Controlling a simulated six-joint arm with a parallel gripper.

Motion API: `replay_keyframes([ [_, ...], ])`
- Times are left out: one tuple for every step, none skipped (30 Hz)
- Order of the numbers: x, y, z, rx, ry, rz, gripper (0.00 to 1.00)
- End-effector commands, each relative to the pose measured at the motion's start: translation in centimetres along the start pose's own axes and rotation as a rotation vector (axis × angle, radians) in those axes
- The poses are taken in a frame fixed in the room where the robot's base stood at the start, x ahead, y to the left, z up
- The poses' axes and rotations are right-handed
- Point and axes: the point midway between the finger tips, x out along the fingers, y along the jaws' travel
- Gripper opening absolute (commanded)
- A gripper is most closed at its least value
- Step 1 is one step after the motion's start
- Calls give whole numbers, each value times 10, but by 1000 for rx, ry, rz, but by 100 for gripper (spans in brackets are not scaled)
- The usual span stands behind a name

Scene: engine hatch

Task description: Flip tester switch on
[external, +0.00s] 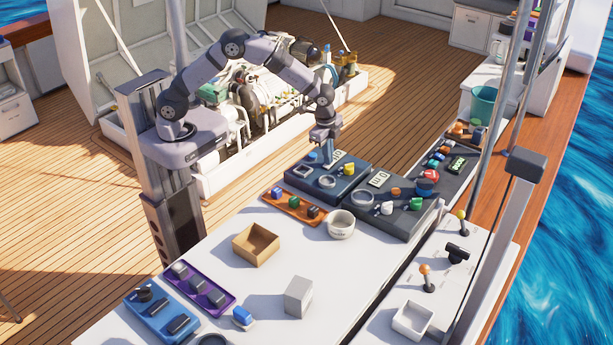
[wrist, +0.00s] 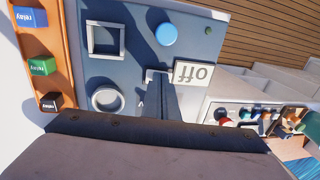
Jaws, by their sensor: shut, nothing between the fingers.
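A blue tester panel (external: 318,187) lies at the far end of the white table and fills much of the wrist view (wrist: 125,68). It carries a square frame (wrist: 105,39), a round ring (wrist: 107,99), a blue round knob (wrist: 167,34) and a white label (wrist: 193,74) that reads "off", upside down in the wrist view. My gripper (external: 328,160) points down over the panel's far part. In the wrist view its shut, empty fingers (wrist: 162,88) are right beside the label. They mostly hide the switch there, so I cannot tell whether they touch it.
An orange tray (external: 291,207) with several relays lies beside the panel. A white bowl (external: 341,225) and a cardboard box (external: 256,246) stand nearer.

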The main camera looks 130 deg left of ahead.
Motion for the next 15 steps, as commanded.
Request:
replay_keyframes([
  [-1,0,0,0,1,-1,0],
  [-1,0,0,0,2,-2,0],
  [-1,0,-1,0,2,-2,0],
  [-1,-1,-1,0,3,-3,0],
  [-1,-1,-1,0,3,-3,0],
  [-1,-1,-1,0,3,-3,0],
  [-2,-1,-1,0,3,-4,0],
  [-2,-1,-1,0,4,-4,0],
  [-2,-1,-1,0,4,-4,0],
  [-2,-1,-1,0,4,-4,0],
  [-3,-2,-1,0,4,-4,0],
  [-5,-2,-1,0,4,-4,0],
  [-6,-2,-1,0,5,-5,0],
  [-8,-2,-1,0,5,-4,0],
  [-11,-2,-1,0,5,-4,0],
])
